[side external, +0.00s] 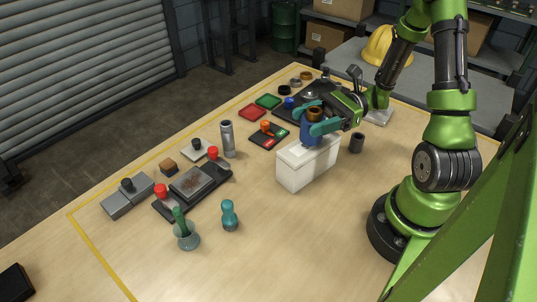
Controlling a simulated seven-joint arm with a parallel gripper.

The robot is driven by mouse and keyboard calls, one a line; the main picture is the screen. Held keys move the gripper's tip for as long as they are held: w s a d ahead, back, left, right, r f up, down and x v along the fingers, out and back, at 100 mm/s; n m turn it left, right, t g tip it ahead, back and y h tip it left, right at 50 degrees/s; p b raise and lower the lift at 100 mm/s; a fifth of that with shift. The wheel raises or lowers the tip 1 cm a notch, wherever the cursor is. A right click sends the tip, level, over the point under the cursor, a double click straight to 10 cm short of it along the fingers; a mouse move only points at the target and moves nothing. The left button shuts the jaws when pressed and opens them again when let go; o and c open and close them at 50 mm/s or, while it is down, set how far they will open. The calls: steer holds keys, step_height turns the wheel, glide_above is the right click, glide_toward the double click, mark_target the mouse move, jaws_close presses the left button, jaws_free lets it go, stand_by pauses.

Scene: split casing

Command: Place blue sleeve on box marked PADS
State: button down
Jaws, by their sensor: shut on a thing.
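My gripper (315,120), with teal fingers, is shut on the blue sleeve (307,132). The sleeve is upright at the top of a white box (294,172), near its back edge. I cannot tell whether the sleeve's lower end touches the lid or is slightly above it. A brown ring (315,113) shows at the top of the sleeve, between the fingers. The fingers hide part of the sleeve. No PADS marking can be read on the white box from this view.
A dark cylinder (357,142) stands right of the box. Left are a grey cylinder (227,139), a small tray with coloured pieces (270,137) and a dark fixture (194,186). A teal piece (230,215) stands in front. Table right of it is clear.

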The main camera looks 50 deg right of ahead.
steer(key=shift+f, duration=0.55)
steer(key=shift+f, duration=0.15)
steer(key=shift+c, duration=1.2)
jaws_free()
steer(key=shift+d, duration=0.15)
steer(key=v, duration=1.1)
steer(key=shift+s+d, duration=0.2)
steer(key=shift+d, duration=0.15)
